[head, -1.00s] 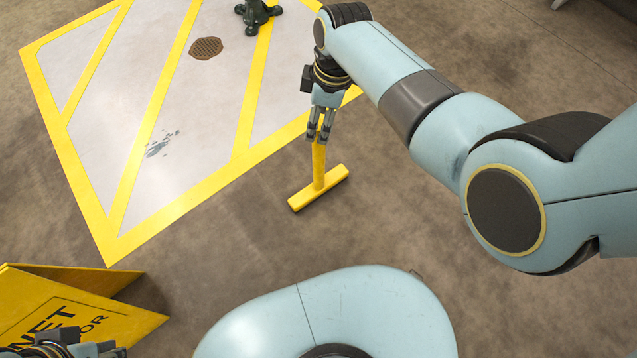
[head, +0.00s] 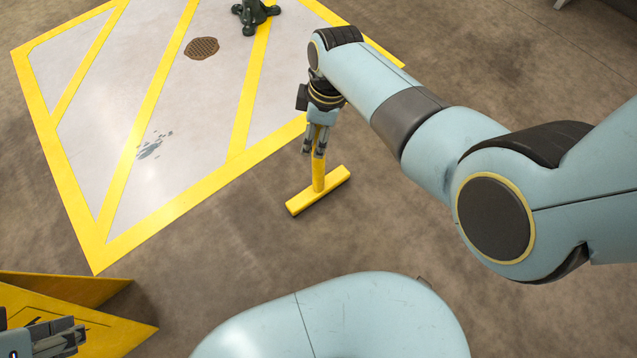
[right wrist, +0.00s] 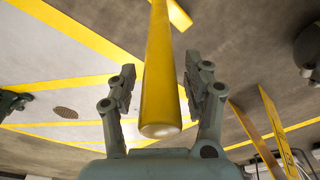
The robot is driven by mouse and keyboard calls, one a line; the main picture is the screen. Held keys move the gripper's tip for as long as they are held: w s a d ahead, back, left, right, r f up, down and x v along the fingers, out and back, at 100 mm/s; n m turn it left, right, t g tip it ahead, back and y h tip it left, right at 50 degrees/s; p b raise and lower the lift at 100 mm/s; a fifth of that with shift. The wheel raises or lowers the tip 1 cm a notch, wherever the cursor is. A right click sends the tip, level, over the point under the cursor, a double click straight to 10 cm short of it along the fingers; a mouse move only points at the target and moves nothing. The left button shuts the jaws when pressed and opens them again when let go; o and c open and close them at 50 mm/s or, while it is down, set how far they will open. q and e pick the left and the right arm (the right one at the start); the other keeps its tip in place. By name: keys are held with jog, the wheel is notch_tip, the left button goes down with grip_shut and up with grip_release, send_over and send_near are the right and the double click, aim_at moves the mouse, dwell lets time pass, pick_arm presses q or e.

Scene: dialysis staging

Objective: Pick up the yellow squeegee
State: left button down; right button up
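The yellow squeegee (head: 318,192) stands with its crossbar on the brown floor and its handle rising into my right gripper. My right gripper (head: 313,152) points down over it. In the right wrist view the squeegee handle (right wrist: 160,70) runs between the two fingers of my right gripper (right wrist: 161,72), its rounded end close to the palm. The fingers are open, with a gap visible on each side of the handle. My left gripper (head: 75,335) is at the lower left, partly cut off, in front of the wet floor sign; its finger opening is unclear.
A yellow wet floor sign (head: 110,335) stands at the lower left. A yellow-striped floor area (head: 190,110) has a round brown drain cover (head: 202,48), a dark splash mark (head: 153,146) and a dark green footed object (head: 253,14). Bare floor surrounds the squeegee.

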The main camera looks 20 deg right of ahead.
grip_shut()
dwell(0.4)
